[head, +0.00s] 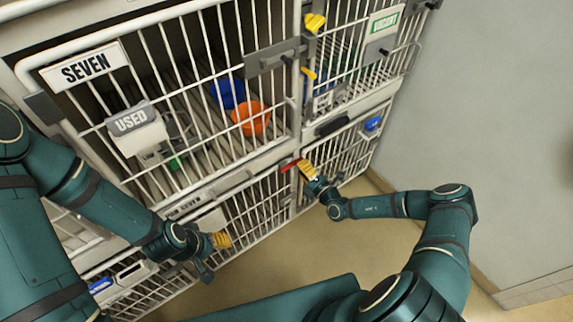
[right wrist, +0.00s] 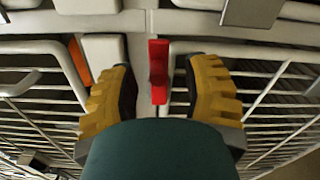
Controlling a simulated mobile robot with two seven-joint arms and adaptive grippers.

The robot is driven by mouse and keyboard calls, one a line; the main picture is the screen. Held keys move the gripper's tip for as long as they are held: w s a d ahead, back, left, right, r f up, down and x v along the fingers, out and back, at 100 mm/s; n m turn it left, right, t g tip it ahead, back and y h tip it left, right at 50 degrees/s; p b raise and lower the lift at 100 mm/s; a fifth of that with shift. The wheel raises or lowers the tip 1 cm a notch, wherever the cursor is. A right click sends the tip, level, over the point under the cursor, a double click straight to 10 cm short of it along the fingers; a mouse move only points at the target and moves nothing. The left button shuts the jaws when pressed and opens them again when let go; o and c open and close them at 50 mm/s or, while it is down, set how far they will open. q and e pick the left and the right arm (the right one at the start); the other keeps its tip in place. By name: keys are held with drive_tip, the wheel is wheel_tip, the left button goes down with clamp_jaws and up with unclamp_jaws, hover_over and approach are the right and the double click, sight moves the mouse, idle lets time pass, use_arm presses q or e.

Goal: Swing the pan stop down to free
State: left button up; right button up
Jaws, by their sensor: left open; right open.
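A small red tab (head: 291,165), which looks like the pan stop, sits on the white frame post between the upper and lower kennel doors. In the right wrist view the red tab (right wrist: 158,72) stands between the two yellow fingers of my right gripper (right wrist: 160,92), with gaps visible on both sides. My right gripper (head: 306,169) is open at the tab, and I cannot tell any contact. My left gripper (head: 214,243) is open and empty in front of the lower left kennel door, well away from the tab.
The upper left kennel marked SEVEN (head: 87,67) holds a blue bowl (head: 229,92) and an orange bowl (head: 251,118). A holder marked USED (head: 134,125) hangs on its bars. Yellow latches (head: 314,23) sit at upper right. A bare grey wall (head: 490,130) is at right, with open floor below.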

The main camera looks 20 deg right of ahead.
drive_tip(key=p+v, duration=0.1)
drive_tip(key=v, duration=0.5)
drive_tip(key=shift+s+p, duration=0.2)
drive_tip(key=shift+p, duration=0.1)
idle(0.5)
